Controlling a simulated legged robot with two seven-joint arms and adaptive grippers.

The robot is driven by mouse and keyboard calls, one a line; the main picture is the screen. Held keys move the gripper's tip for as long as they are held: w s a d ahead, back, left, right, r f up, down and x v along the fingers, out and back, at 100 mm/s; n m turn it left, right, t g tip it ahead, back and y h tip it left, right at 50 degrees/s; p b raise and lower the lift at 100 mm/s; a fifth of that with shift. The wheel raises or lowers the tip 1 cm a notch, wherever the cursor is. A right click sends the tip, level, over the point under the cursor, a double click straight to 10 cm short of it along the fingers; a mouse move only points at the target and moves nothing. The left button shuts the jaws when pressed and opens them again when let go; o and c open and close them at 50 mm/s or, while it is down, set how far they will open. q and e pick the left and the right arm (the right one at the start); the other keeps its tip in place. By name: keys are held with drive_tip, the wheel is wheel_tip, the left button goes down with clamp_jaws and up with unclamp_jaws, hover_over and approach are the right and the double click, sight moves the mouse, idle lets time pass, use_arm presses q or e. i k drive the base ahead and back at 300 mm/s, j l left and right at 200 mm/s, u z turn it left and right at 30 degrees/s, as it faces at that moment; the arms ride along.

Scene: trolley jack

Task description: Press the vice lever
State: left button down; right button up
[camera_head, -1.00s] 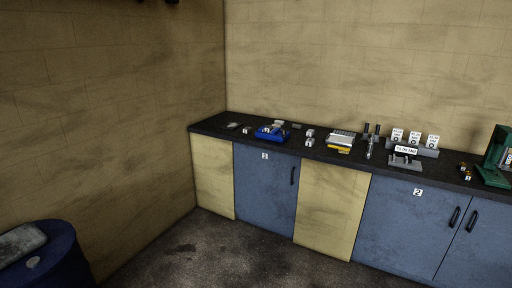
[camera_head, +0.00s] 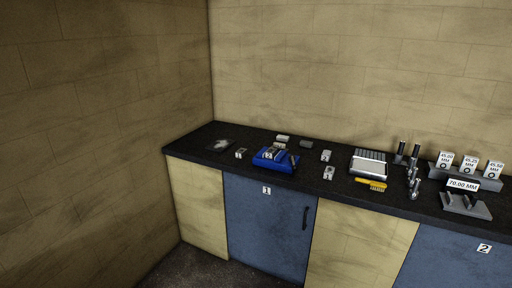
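A low blue device with metal parts (camera_head: 275,160), which looks like the vice, sits on the dark bench top near the left part of the bench. A small dark piece on its right side may be the lever, but it is too small to tell. Neither of my grippers is in view.
The dark bench top (camera_head: 330,195) runs along the back wall above blue and tan cabinet fronts. Small metal blocks (camera_head: 328,172), a grey tray (camera_head: 368,165), a yellow brush-like item (camera_head: 371,185), upright tools (camera_head: 413,181) and labelled gauge blocks (camera_head: 468,166) stand on it. Floor shows at the bottom.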

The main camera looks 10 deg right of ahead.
sight(292, 158)
drive_tip(key=i+j+z, duration=0.15)
drive_tip(key=i+z, duration=0.25)
drive_tip(key=i, duration=0.2)
drive_tip(key=i+j+z, duration=0.4)
drive_tip(key=i, duration=0.2)
drive_tip(key=i+j+z, duration=0.4)
drive_tip(key=i, duration=0.15)
drive_tip(key=i+j+z, duration=0.4)
drive_tip(key=j, duration=0.25)
